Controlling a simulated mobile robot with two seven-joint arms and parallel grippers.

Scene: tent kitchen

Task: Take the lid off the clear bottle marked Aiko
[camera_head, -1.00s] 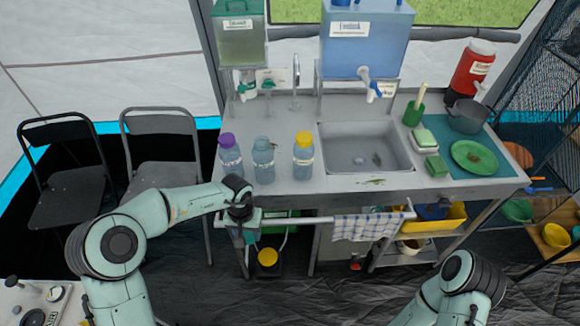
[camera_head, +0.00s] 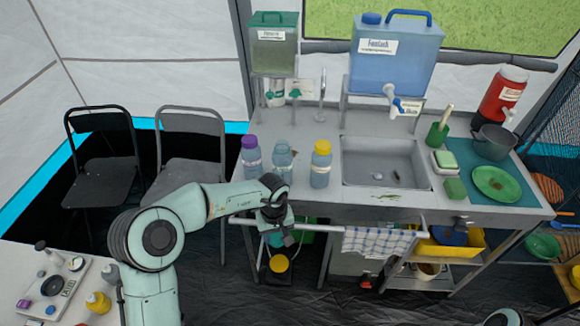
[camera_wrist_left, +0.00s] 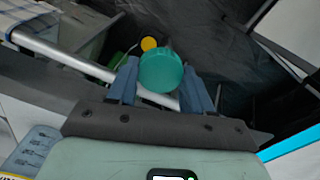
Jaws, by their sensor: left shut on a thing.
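Three clear bottles stand at the left end of the steel counter: one with a purple lid (camera_head: 250,157), a middle one (camera_head: 282,162) with a pale top, one with a yellow lid (camera_head: 320,165). Their labels are too small to read, so I cannot tell which says Aiko. My left gripper (camera_head: 284,236) is in front of the counter's edge, below the middle bottle and apart from it. In the left wrist view its fingers (camera_wrist_left: 160,82) are shut on a round teal lid (camera_wrist_left: 160,70). My right gripper is out of view.
A rail (camera_head: 330,228) with a checked towel (camera_head: 375,243) runs along the counter front. The sink (camera_head: 385,165) lies right of the bottles. Blue (camera_head: 395,60) and green (camera_head: 275,50) water tanks stand behind. A yellow-lidded container (camera_head: 278,264) is below on the floor.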

